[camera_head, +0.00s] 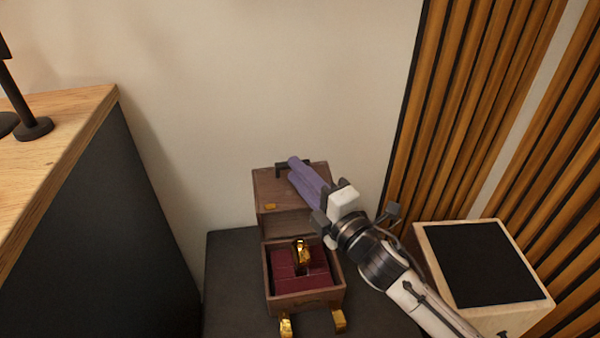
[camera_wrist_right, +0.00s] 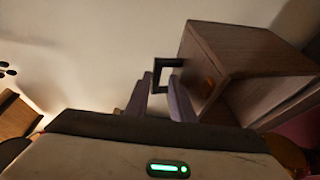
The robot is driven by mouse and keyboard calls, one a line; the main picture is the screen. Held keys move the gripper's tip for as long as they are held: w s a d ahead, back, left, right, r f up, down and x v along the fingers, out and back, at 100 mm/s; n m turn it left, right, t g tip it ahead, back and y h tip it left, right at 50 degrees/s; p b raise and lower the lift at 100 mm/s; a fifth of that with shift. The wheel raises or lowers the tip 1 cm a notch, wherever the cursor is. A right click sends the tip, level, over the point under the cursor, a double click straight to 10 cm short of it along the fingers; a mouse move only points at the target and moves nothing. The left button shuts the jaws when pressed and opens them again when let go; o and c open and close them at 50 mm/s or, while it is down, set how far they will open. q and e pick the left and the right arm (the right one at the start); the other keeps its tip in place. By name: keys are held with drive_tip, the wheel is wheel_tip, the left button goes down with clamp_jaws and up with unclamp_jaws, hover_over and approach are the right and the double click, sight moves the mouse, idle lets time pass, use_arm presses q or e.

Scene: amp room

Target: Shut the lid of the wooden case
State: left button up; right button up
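The wooden case (camera_head: 267,278) stands open on a dark surface, with its lid (camera_head: 267,188) raised at the back against the wall side. A red lining and a gold object (camera_head: 301,252) show inside. The lid carries a black handle (camera_head: 281,167), which also shows in the right wrist view (camera_wrist_right: 157,76). My right gripper (camera_head: 294,164) has purple fingers reaching across the lid's top right, close to the handle. In the right wrist view its fingers (camera_wrist_right: 161,92) are apart, with the handle just beyond their tips; contact cannot be told. My left gripper is out of view.
A wooden box with a black top (camera_head: 482,264) stands at the right, beside my right arm. A wood-topped dark cabinet (camera_head: 70,130) is at the left. A slatted wood panel (camera_head: 470,100) rises behind on the right.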

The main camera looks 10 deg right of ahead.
drive_tip(key=shift+f, duration=0.3)
use_arm(q)
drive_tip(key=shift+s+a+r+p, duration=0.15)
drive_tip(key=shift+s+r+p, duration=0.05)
drive_tip(key=shift+p, duration=0.4)
use_arm(e)
drive_tip(key=v, duration=1)
drive_tip(key=shift+d, duration=0.2)
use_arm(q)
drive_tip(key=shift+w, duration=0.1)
use_arm(e)
drive_tip(key=shift+s+r, duration=0.1)
drive_tip(key=shift+r, duration=0.05)
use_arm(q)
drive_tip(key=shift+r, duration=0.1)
